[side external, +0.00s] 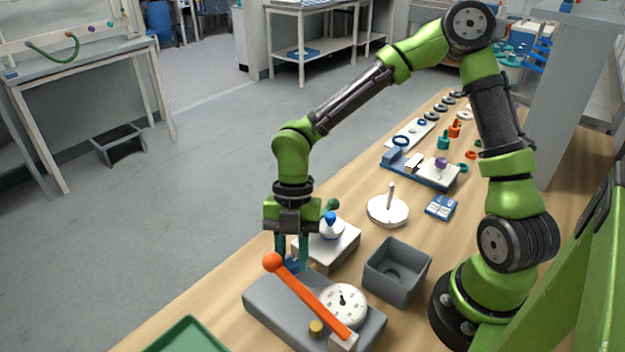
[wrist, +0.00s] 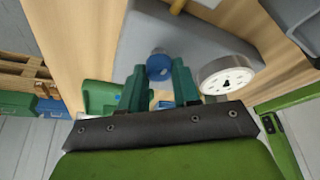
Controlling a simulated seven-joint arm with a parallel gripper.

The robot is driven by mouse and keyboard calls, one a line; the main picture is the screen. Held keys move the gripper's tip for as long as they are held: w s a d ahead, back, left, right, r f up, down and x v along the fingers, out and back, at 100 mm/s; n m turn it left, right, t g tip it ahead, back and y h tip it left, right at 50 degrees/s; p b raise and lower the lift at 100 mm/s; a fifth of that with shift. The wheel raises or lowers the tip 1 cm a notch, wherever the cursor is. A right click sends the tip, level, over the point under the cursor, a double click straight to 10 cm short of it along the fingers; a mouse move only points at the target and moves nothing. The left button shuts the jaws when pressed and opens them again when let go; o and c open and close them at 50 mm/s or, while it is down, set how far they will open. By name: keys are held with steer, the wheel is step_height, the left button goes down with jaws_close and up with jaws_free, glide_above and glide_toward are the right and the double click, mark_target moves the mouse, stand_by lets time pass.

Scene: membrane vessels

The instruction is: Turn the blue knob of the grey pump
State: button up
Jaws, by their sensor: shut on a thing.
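The grey pump (side external: 262,305) lies on the wooden bench in the foreground, with an orange lever (side external: 305,297) slanting across it and a white dial (side external: 343,303) on top. In the wrist view, the pump (wrist: 195,42) fills the upper middle, with the dial (wrist: 226,76) to the right of the fingers. The blue knob (wrist: 160,66) shows between the teal fingertips. My gripper (side external: 291,262) points down at the pump's far end and is shut on the knob. In the side view the fingers and the lever partly hide the knob.
A white block with a blue-topped piece (side external: 330,226) stands just behind the fingers. A grey open box (side external: 397,270) is right of the pump. The orange ball (side external: 272,263) of the lever is close to the fingers. A green tray (side external: 188,337) is at front left.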

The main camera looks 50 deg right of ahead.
steer(key=o, duration=1.1)
steer(key=shift+c, duration=0.2)
steer(key=v, duration=1.7)
